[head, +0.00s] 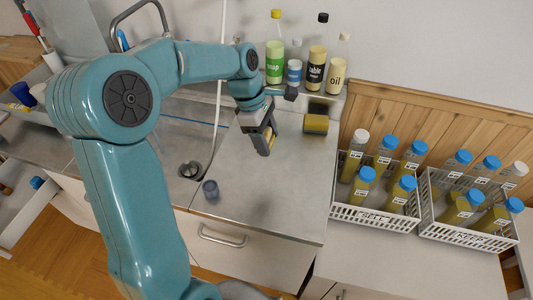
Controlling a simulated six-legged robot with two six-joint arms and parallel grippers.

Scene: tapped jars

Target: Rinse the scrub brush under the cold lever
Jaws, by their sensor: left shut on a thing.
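My left gripper (266,142) is over the grey counter, left of the sponge, its dark fingers pointing down. It is shut on a small tan-yellow thing (270,137), which looks like the scrub brush; the fingers hide most of it. A grey arched tap (140,10) rises at the back left. A blue piece (122,40) beside it may be the cold lever. My left arm hides much of the sink area. My right gripper is not in view.
A yellow and dark sponge (316,124) lies at the back, near bottles marked soap (275,50) and oil (337,72). A small blue-grey cup (210,190) stands near the drain (190,169). Two white crates (375,217) (468,238) of jars stand right. The front counter is clear.

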